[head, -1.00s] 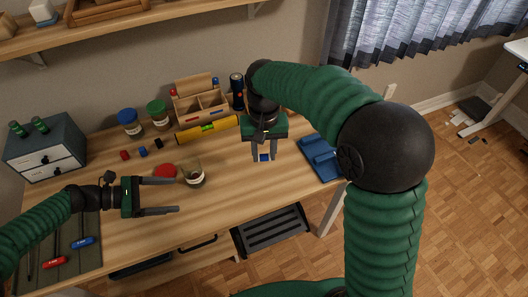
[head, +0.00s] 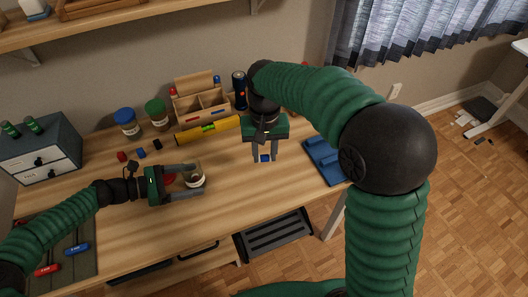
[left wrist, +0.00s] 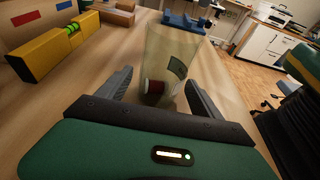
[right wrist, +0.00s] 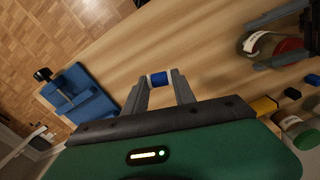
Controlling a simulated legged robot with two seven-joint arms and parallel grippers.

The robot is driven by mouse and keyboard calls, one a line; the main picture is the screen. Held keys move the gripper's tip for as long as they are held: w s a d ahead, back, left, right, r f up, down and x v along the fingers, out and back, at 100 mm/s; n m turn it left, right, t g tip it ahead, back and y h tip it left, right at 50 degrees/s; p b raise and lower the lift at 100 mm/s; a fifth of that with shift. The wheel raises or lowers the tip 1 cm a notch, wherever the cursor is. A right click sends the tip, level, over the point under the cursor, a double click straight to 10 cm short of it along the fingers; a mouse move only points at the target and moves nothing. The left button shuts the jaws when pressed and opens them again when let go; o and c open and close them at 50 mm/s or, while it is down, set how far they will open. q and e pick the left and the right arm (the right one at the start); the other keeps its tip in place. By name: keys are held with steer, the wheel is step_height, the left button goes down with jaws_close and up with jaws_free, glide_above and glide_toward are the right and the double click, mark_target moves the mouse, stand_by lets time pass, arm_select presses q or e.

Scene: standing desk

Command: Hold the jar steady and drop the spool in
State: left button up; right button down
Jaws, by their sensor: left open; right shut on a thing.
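The clear glass jar (head: 197,180) stands upright on the desk. My left gripper (head: 199,179) is open, with its fingers on either side of the jar. In the left wrist view the jar (left wrist: 172,50) is between the fingers, and I cannot tell whether they touch it. A dark red, white-ended spool (left wrist: 155,88) lies at the jar's bottom. My right gripper (head: 264,159) is shut on a blue spool (head: 265,158), held to the right of the jar. The blue spool (right wrist: 159,79) shows between the fingertips in the right wrist view.
A red lid (head: 168,179) lies left of the jar. Small red (head: 122,156), blue (head: 141,153) and black (head: 157,144) pieces lie behind. A yellow level (head: 208,130), wooden organizer (head: 205,105) and lidded jars line the back. A blue stand (head: 322,160) is at right.

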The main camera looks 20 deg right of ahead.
arm_select(q)
steer(key=shift+d+f, duration=0.1)
steer(key=shift+f, duration=0.05)
arm_select(e)
steer(key=shift+w, duration=0.1)
arm_select(q)
steer(key=shift+c, duration=0.4)
steer(key=c, duration=0.8)
steer(key=shift+d, duration=0.1)
steer(key=shift+c, duration=0.3)
arm_select(e)
steer(key=w+a+r+t, duration=0.1)
steer(key=w+a+r, duration=0.3)
steer(key=a, duration=0.5)
arm_select(q)
steer(key=shift+a, duration=0.25)
arm_select(e)
steer(key=m+t+h, duration=0.1)
glide_toward(186, 162)
arm_select(q)
steer(key=shift+d, duration=0.2)
steer(key=shift+a, duration=0.1)
arm_select(e)
steer(key=f, duration=0.1)
steer(key=s+f, duration=0.1)
steer(key=f, duration=0.1)
steer(key=s+d+f, duration=0.1)
steer(key=shift+s+d+f, duration=0.15)
steer(key=shift+f, duration=0.15)
